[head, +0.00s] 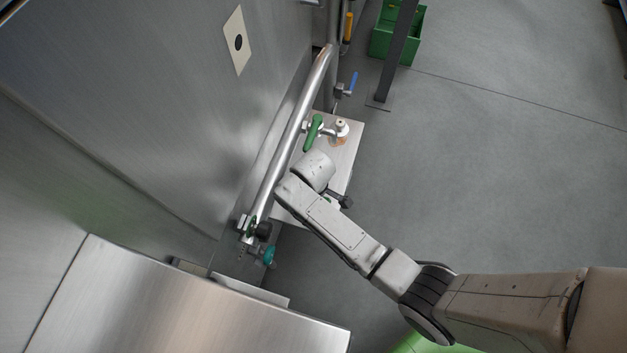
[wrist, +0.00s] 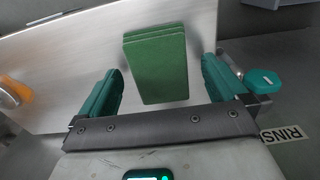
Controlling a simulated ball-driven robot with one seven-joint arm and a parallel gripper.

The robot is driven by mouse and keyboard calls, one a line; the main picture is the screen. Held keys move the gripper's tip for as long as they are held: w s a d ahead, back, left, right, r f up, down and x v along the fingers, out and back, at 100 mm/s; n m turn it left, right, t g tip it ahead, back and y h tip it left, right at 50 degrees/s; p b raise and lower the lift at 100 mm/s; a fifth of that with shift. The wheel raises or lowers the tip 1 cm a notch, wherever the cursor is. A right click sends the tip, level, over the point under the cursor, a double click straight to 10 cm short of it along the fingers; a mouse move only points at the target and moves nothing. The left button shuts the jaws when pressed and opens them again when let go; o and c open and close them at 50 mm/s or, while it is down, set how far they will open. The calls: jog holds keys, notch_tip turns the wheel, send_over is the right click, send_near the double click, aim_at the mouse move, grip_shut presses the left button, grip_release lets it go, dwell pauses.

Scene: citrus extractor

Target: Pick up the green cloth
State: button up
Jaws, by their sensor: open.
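The green cloth (wrist: 153,82) shows in the wrist view as a folded, layered block lying on a pale metal shelf (wrist: 65,60). My gripper (wrist: 162,66) is open, with one teal finger on each side of the cloth. Gaps show between the cloth and both fingers, so neither appears to touch it. How far the fingertips are above the shelf is hard to tell.
A bent steel pipe (head: 297,125) runs along the shelf's left side. A teal knob (head: 268,255) is near the pipe's lower end. Open floor (head: 480,170) lies right.

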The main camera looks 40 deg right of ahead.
jog(key=shift+f, duration=0.15)
jog(key=c, duration=1.2)
jog(key=shift+r, duration=0.6)
jog(key=shift+c, duration=0.2)
notch_tip(320, 180, up, 3)
jog(key=shift+s+f+p, duration=0.1)
jog(key=shift+s+p, duration=0.05)
jog(key=shift+p, duration=0.65)
jog(key=s+d+r+p, duration=0.3)
jog(key=s+d+r, duration=0.2)
jog(key=s+r, duration=0.4)
jog(key=s, duration=0.3)
jog(key=shift+s+p, duration=0.3)
jog(key=shift+s, duration=0.1)
